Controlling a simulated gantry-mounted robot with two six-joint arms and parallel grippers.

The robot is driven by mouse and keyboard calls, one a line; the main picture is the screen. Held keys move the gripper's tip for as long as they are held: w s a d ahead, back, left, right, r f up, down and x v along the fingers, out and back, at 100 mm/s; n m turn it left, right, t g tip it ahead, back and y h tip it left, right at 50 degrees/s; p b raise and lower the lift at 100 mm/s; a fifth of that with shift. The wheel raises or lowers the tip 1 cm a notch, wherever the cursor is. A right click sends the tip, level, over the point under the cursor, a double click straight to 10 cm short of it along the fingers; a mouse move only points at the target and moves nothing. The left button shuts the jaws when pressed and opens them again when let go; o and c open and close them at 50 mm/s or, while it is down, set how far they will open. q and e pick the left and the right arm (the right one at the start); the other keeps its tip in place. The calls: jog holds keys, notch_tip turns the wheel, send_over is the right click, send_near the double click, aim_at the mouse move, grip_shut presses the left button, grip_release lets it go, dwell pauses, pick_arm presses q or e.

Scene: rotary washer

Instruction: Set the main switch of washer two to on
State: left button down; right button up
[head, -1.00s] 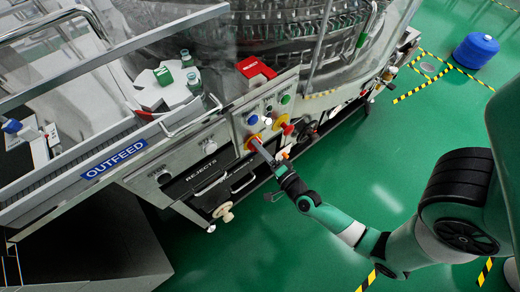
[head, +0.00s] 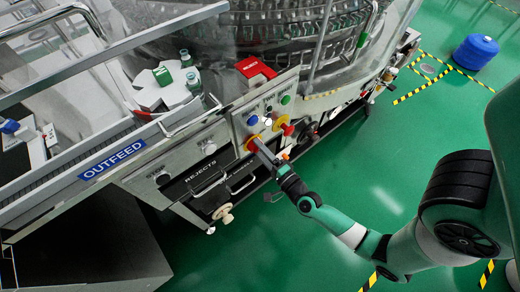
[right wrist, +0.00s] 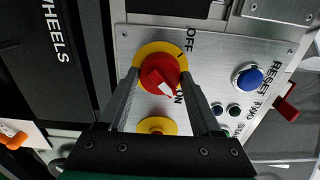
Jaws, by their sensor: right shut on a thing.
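The main switch is a red rotary knob on a yellow disc, in the middle of the right wrist view (right wrist: 160,74) on a metal panel (right wrist: 213,58). The label OFF is at its upper right and ON at its lower right. Its white pointer is turned towards ON. My right gripper (right wrist: 160,95) is shut on the knob, with one finger on each side. My left gripper is not in view.
A blue button (right wrist: 247,76) sits right of the switch. A second yellow disc (right wrist: 157,126) lies below it between the fingers; the head view shows a red knob (head: 288,130) there. A green button (head: 285,99) is above.

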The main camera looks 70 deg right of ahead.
jog(key=o, duration=1.4)
jog(key=shift+c, duration=0.2)
jog(key=shift+a, duration=0.1)
jog(key=p+v, duration=0.4)
jog(key=v, duration=0.7)
jog(key=shift+s, duration=0.3)
jog(key=shift+w, duration=0.1)
